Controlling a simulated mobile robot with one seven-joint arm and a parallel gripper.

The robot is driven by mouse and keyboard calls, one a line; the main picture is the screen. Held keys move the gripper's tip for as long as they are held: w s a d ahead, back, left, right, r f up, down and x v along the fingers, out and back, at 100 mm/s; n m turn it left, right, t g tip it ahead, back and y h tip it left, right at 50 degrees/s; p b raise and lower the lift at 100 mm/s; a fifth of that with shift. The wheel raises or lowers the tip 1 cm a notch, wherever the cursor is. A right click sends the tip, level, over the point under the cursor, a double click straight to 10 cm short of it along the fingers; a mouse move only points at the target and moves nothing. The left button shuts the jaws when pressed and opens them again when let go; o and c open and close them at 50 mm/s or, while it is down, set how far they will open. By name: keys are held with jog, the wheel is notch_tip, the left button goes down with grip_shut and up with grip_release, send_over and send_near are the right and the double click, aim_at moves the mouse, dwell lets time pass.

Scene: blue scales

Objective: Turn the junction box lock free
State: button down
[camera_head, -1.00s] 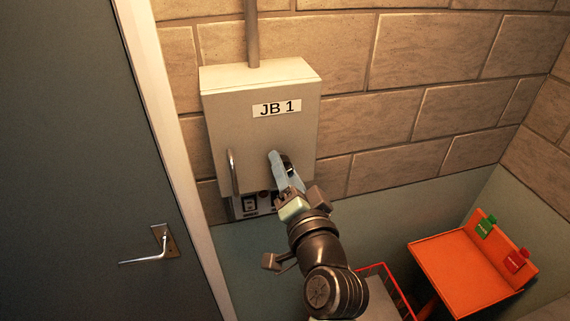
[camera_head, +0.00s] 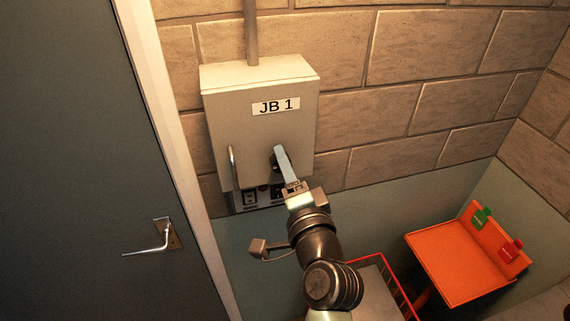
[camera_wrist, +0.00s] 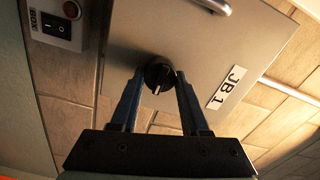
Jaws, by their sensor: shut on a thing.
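The junction box (camera_head: 258,125) is a light grey wall cabinet labelled "JB 1", with its door shut. Its lock is a round black knob (camera_wrist: 158,76) with a pale pointer mark, on the lower part of the door. My gripper (camera_head: 279,157) reaches the lock from below right in the head view. In the wrist view my gripper (camera_wrist: 157,78) has its two blue fingers closed on either side of the knob. In the head view the fingers hide most of the knob. The metal door handle of the box (camera_head: 232,168) is left of the lock.
A switch panel (camera_head: 258,197) sits under the box, partly behind my gripper. A dark door (camera_head: 60,150) with a lever handle (camera_head: 160,238) is at the left. A red wire basket (camera_head: 385,272) and an orange table (camera_head: 460,268) with green and red tags stand at lower right.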

jog(key=shift+c, duration=1.9)
grip_release()
jog(key=shift+s, duration=0.1)
jog(key=b+v, duration=0.5)
jog(key=v, duration=0.7)
jog(key=shift+s+d, duration=0.15)
jog(key=shift+s, duration=0.2)
